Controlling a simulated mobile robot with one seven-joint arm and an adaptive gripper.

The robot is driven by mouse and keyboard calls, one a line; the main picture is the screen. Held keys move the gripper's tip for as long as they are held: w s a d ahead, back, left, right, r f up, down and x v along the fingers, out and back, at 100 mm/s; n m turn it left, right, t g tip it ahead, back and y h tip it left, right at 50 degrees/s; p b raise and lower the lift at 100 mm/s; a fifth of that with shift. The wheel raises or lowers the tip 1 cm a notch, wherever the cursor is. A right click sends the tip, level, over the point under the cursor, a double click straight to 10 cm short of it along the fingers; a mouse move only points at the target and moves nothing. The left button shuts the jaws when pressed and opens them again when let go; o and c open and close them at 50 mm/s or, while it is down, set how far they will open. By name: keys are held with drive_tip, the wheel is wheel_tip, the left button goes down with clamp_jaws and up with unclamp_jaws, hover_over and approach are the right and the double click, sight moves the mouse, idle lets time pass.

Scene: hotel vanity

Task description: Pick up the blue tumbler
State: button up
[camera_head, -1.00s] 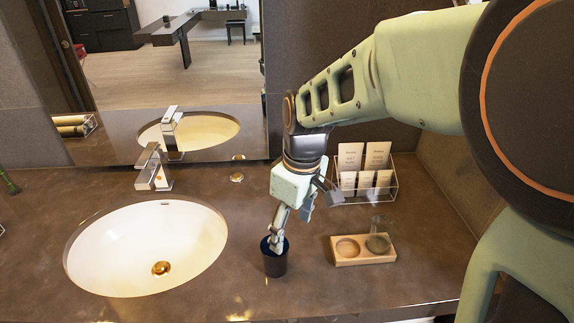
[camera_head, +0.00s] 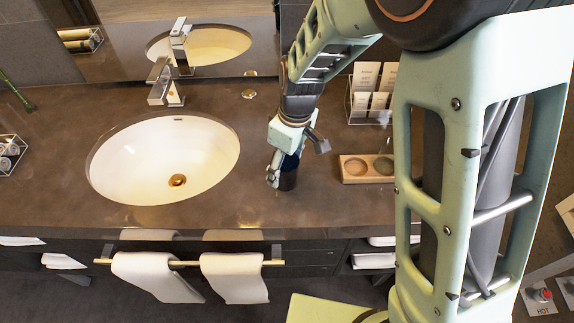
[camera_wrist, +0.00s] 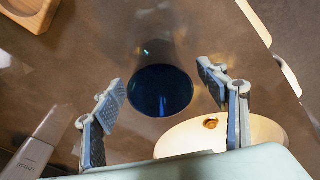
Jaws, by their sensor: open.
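The blue tumbler (camera_head: 288,178) stands upright on the brown counter, right of the sink, dark and partly hidden by my gripper in the head view. In the wrist view its round blue shape (camera_wrist: 160,91) lies between and slightly beyond my fingers. My gripper (camera_head: 296,157) is open and tilted down at the tumbler. One finger is at the tumbler's left side and the other is up to its right. In the wrist view the gripper's fingers (camera_wrist: 160,76) are spread wide with a gap to the tumbler on each side; I see no clear contact.
A wooden tray (camera_head: 352,171) with a clear glass (camera_head: 382,160) stands right of the tumbler. A clear card holder (camera_head: 370,103) is behind it. The sink (camera_head: 165,150) and tap (camera_head: 160,82) are left. White towels (camera_head: 232,278) hang below the counter's front edge.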

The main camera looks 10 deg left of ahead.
drive_tip(key=shift+f, duration=0.45)
drive_tip(key=c, duration=1.5)
drive_tip(key=shift+r, duration=0.1)
